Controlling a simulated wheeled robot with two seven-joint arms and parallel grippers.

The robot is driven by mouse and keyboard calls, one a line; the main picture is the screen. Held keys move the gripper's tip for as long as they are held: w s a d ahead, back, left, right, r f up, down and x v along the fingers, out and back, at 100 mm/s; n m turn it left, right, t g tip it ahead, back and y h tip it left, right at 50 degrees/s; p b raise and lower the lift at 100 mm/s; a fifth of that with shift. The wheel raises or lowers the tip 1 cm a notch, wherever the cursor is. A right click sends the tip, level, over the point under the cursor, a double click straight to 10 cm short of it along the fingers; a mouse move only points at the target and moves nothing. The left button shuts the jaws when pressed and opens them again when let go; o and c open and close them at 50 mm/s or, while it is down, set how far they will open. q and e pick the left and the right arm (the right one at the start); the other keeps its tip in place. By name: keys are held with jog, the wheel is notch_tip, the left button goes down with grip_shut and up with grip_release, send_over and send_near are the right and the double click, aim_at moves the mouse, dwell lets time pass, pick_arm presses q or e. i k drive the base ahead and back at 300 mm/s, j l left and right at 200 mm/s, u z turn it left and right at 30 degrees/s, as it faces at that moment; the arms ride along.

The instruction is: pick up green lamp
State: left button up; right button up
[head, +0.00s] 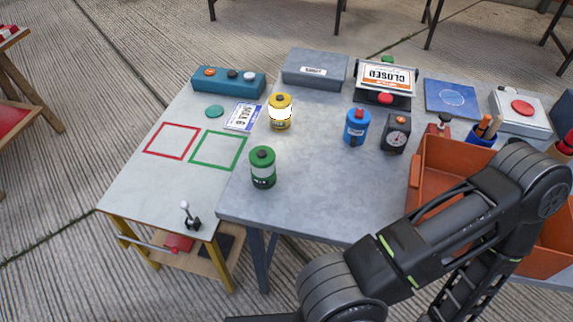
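The green lamp (263,167) is a small lantern with a green cap, a pale middle and a green base. It stands upright on the grey table near its front left corner, beside the green square outline (218,150). A yellow lamp (280,112) with a bright white middle stands behind it. A blue lamp (357,127) stands further right. One of my arms covers the lower right of the head view. Neither gripper's fingertips can be seen. Nothing touches the green lamp.
An orange crate (430,165) sits at the right, partly hidden behind my arm. A black dial timer (396,134) stands by the blue lamp. A grey box (315,68) and a "CLOSED" sign (386,78) are at the back. The grey tabletop (322,190) right of the green lamp is clear.

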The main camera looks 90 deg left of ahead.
aim_at(263, 173)
jog(key=u, duration=2.85)
jog(key=i+j, duration=0.3)
jog(key=j, duration=0.15)
jog(key=i+j, duration=0.1)
jog(key=j, duration=0.45)
jog(key=i+j, duration=0.1)
jog(key=j, duration=0.45)
jog(key=i+j, duration=0.1)
jog(key=j, duration=0.5)
jog(key=i+j, duration=0.1)
jog(key=j, duration=0.45)
jog(key=i+j, duration=0.1)
jog(key=j, duration=0.45)
jog(key=z, duration=2.9)
